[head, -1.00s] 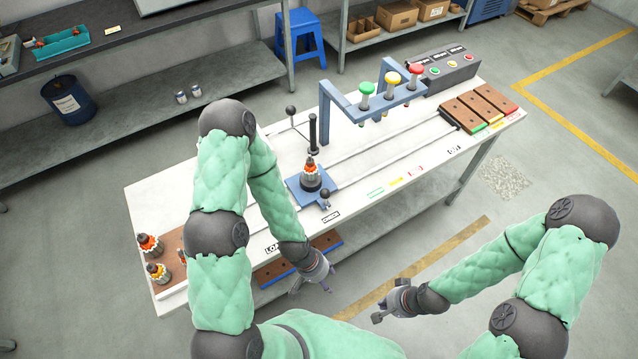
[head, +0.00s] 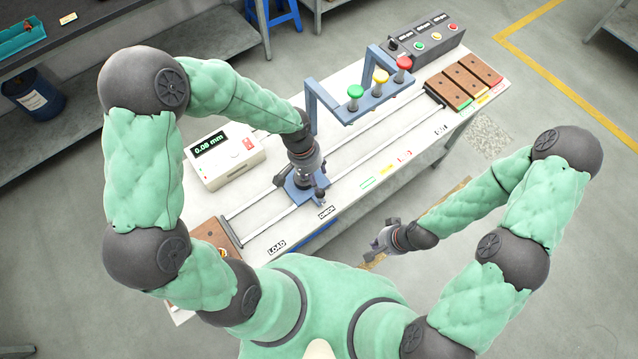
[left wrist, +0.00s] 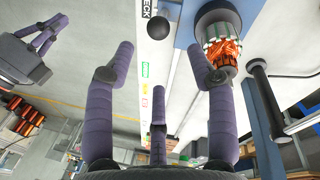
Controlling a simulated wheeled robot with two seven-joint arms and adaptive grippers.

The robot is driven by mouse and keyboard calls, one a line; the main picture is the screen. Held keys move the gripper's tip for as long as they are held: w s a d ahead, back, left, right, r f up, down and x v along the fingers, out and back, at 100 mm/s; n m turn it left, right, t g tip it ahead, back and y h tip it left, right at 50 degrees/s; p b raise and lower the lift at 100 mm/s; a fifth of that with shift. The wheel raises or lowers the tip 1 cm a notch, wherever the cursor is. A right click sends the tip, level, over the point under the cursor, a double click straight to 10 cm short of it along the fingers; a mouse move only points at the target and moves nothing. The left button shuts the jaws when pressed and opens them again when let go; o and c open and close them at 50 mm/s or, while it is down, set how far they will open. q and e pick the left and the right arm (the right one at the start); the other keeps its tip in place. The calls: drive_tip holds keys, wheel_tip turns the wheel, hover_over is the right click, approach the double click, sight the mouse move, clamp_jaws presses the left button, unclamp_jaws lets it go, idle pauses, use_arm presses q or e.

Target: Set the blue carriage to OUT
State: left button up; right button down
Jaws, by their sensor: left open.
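The blue carriage (head: 296,196) sits on the rails beside the CHECK label (head: 326,212). It also shows in the left wrist view (left wrist: 186,22), carrying an armature with copper windings (left wrist: 222,48). A black ball knob (left wrist: 160,27) is on its front side. My left gripper (head: 310,180) is over the carriage, partly hiding it and the armature. Its fingers (left wrist: 160,55) are spread, with the knob ahead between them and nothing held. The OUT label (head: 441,130) is farther right along the rails. My right gripper (head: 386,240) is away from the table's front edge, fingers apart, empty.
A blue gantry with green, yellow and red buttons (head: 380,78) spans the rails right of the carriage. A gauge box reading 0.08 mm (head: 226,160) stands behind left. Brown trays (head: 447,92) and a control box (head: 425,42) are at the right end.

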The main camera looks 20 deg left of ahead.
sight(320, 192)
use_arm(q)
drive_tip(key=f, duration=0.3)
drive_tip(key=d+f+b, duration=0.1)
drive_tip(key=f, duration=0.3)
drive_tip(key=d+f+b, duration=0.1)
drive_tip(key=f, duration=0.2)
drive_tip(key=shift+s+f, duration=0.15)
drive_tip(key=shift+f, duration=0.1)
clamp_jaws()
